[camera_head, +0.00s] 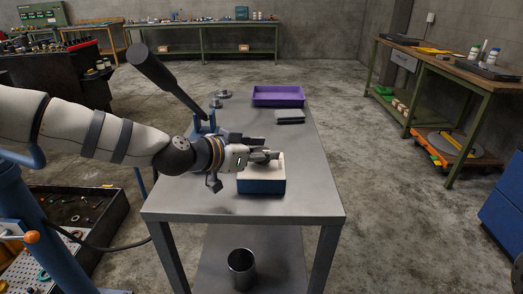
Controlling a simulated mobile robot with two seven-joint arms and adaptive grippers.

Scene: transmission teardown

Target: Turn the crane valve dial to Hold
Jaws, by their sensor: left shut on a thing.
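A blue crane-like post (25,205) stands at the left edge, with an orange knob (32,237) on a short side arm. I cannot make out a dial face or a Hold mark. My left arm reaches across the table from the left. My left gripper (268,150) is shut on a small grey part, largely hidden by the fingers, just over the white top of a blue box (260,186). I cannot tell whether the part touches the box. The gripper is well to the right of the knob. My right gripper is out of view.
The metal table (315,185) also bears a purple tray (278,96), a dark grey block (290,116) and a blue stand with a long black lever (160,80). A metal cup (242,268) stands on the lower shelf. A black parts bin (95,240) is at lower left.

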